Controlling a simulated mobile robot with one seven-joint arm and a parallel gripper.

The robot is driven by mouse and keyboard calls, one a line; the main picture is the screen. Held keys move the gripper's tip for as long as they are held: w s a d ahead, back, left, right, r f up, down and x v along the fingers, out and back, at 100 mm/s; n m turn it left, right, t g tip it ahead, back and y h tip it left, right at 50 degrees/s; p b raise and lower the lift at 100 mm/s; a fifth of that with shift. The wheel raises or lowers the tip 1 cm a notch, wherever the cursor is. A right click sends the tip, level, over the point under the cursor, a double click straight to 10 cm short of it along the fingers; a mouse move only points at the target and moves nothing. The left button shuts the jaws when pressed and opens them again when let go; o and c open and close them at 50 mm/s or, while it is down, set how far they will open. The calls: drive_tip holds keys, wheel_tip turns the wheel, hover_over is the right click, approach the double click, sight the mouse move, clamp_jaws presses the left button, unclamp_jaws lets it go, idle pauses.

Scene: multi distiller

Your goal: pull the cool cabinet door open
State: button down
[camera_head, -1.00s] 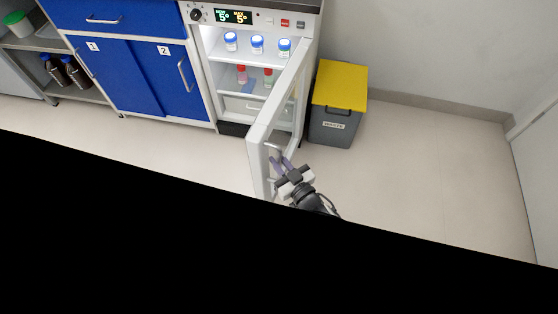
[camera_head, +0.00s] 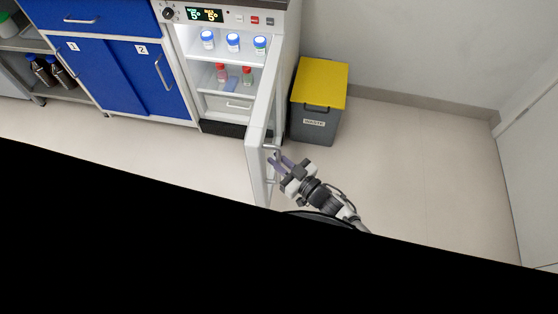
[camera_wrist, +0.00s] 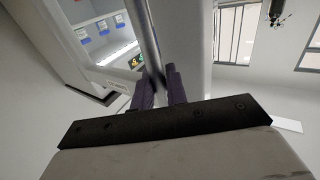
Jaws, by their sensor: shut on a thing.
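The cool cabinet (camera_head: 226,60) stands at the back with its lit shelves showing. Its white door (camera_head: 260,135) is swung wide open toward me, hinged on the right side. My gripper (camera_head: 277,161) is at the door's outer face near its free edge, with purple fingers shut on the metal handle bar (camera_head: 271,148). In the wrist view the fingers (camera_wrist: 160,88) stand on either side of the handle bar (camera_wrist: 149,45).
A grey waste bin with a yellow lid (camera_head: 319,82) stands right of the cabinet, behind the door. A blue cabinet (camera_head: 123,75) adjoins on the left. Capped jars (camera_head: 233,42) sit on the cabinet shelf. The floor on the right (camera_head: 430,170) is clear.

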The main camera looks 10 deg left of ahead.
drive_tip(key=shift+w+d, duration=0.2)
drive_tip(key=shift+w, duration=0.05)
drive_tip(key=c, duration=1.5)
unclamp_jaws()
drive_tip(key=shift+a, duration=0.1)
drive_tip(key=shift+s+r, duration=0.1)
drive_tip(key=shift+r, duration=0.05)
